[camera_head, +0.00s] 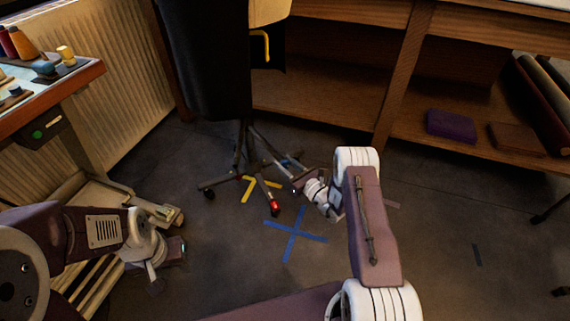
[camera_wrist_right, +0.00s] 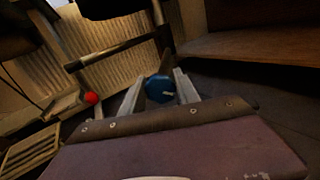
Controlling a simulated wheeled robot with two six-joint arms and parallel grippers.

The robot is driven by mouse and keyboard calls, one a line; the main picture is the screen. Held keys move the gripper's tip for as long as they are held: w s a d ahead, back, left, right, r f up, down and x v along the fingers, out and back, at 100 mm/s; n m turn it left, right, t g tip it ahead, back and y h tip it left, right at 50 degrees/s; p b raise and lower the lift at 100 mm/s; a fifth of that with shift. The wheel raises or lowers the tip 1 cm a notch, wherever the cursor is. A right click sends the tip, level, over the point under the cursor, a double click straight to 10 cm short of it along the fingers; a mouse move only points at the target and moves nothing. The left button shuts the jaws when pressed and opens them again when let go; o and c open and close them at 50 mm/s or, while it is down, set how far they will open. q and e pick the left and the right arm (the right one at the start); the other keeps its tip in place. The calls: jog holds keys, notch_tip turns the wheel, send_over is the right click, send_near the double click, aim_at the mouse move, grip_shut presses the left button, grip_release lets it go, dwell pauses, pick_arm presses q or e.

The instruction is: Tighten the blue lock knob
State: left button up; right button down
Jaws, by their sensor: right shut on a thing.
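The blue lock knob (camera_wrist_right: 160,89) sits between the two fingers of my right gripper in the right wrist view, with a pale mark on its face. In the head view my right gripper (camera_head: 292,172) reaches low to the foot of the dark stand (camera_head: 240,165). The gripper is shut on the knob. In the head view the knob is small and mostly hidden by the gripper. My left gripper (camera_head: 168,262) hangs low at the left, away from the stand; its fingers are too unclear to judge.
A red knob (camera_head: 274,206) is on another foot of the stand; it also shows in the right wrist view (camera_wrist_right: 91,98). Yellow tape (camera_head: 247,190) and a blue tape cross (camera_head: 294,238) mark the floor. Wooden shelves (camera_head: 340,105) stand behind. A table (camera_head: 85,75) is at left.

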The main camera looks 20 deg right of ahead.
jog(key=m+p, duration=0.1)
jog(key=m, duration=0.2)
jog(key=m+p, duration=0.1)
jog(key=m, duration=0.3)
jog(key=shift+d+t, duration=0.1)
jog(key=shift+t, duration=0.2)
jog(key=m, duration=0.4)
jog(key=shift+f+t+p, duration=0.1)
jog(key=shift+t+p, duration=0.2)
jog(key=shift+p, duration=0.1)
jog(key=m, duration=0.4)
jog(key=shift+f+h+p, duration=0.1)
jog(key=shift+h+p, duration=0.25)
jog(key=shift+h, duration=0.05)
jog(key=m, duration=0.4)
jog(key=shift+t+h+p, duration=0.3)
jog(key=shift+p, duration=0.05)
jog(key=m, duration=0.4)
jog(key=shift+f+h+p, duration=0.1)
jog(key=shift+h+p, duration=0.2)
jog(key=shift+p, duration=0.05)
jog(key=m+p, duration=0.1)
jog(key=m, duration=0.5)
jog(key=shift+f+m+h, duration=0.15)
jog(key=shift+m+h, duration=0.15)
jog(key=shift+h, duration=0.1)
